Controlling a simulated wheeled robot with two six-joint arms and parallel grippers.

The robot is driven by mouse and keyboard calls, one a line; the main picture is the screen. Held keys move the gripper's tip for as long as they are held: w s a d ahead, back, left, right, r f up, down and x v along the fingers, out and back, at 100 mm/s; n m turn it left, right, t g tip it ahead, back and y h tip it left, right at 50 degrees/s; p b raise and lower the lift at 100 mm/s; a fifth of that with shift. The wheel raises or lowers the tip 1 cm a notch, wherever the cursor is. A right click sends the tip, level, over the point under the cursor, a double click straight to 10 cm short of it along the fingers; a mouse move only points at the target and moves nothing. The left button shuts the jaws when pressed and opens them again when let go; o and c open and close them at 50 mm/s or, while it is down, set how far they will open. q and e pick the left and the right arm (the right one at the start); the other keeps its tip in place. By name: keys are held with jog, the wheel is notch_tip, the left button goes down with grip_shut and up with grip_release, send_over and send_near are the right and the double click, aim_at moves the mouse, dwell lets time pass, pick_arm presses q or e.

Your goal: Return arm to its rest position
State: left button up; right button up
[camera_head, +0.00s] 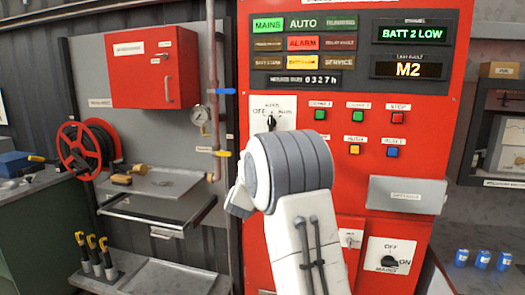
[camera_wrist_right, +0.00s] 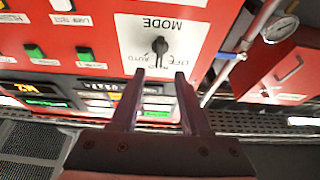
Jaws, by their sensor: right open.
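My right gripper (camera_wrist_right: 160,74) is open and empty in the right wrist view. Its two fingertips are apart, just short of the black mode selector knob (camera_wrist_right: 160,45), with a visible gap to it. The wrist view shows the panel upside down. In the head view my right arm rises from the bottom centre in front of the red pump panel (camera_head: 350,120), and its gripper is hidden or cannot be made out. The knob (camera_head: 271,122) and its white mode plate (camera_head: 285,104) show just above the arm. My left gripper is not in view.
A pressure gauge (camera_head: 200,115) on a pipe, a red box (camera_head: 152,68) and a red hose reel (camera_head: 88,148) are left of the panel. A grey tray (camera_head: 406,194) juts out at right. Push buttons (camera_head: 358,116) sit right of the knob.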

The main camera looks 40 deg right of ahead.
jog(key=shift+s+a, duration=0.15)
jog(key=shift+s, duration=0.05)
dwell(0.4)
